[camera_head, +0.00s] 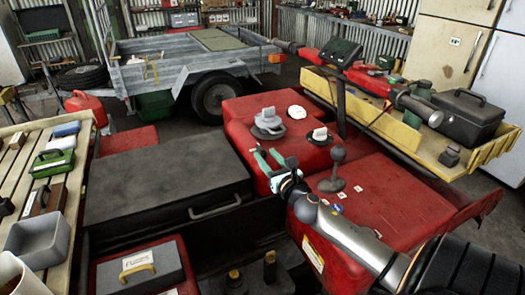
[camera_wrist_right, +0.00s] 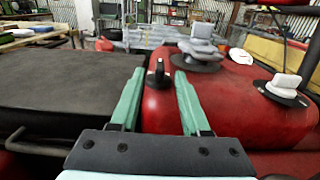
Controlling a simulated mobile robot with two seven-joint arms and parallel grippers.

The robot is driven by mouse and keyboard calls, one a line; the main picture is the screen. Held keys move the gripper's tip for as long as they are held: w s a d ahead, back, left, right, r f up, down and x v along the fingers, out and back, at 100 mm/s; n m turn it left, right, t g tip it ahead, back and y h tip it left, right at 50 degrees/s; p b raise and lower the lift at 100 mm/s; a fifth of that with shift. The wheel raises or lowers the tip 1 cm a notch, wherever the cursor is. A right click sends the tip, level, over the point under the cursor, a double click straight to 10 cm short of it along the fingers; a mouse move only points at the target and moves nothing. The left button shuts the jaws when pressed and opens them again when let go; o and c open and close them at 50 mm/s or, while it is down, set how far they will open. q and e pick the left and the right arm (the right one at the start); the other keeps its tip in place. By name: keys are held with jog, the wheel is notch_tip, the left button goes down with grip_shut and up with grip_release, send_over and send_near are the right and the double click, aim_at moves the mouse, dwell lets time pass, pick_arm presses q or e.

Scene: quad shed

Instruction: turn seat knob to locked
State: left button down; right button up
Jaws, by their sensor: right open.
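A small black knob (camera_wrist_right: 158,74) with a pale mark stands upright on the red body (camera_wrist_right: 240,110), near the edge of the black seat (camera_wrist_right: 70,85). The seat (camera_head: 160,175) and red body (camera_head: 405,205) also show in the head view, where I cannot clearly make out the knob by the fingers. My right gripper (camera_head: 267,155) is open, with its green fingers pointing toward the seat-side edge of the red body. In the wrist view the knob appears between the two fingertips (camera_wrist_right: 159,73), apparently just beyond them and untouched. My left gripper is not in view.
A grey stepped cap (camera_head: 268,123), a white cap (camera_head: 296,112) and a white-handled knob (camera_head: 320,136) stand close by on the red body. A lever with a round top (camera_head: 337,160) rises nearby. A yellow-sided bed (camera_head: 470,155) with a black toolbox lies to the right.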

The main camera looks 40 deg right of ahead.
aim_at(263, 152)
jog(key=shift+x, duration=1.85)
grip_shut()
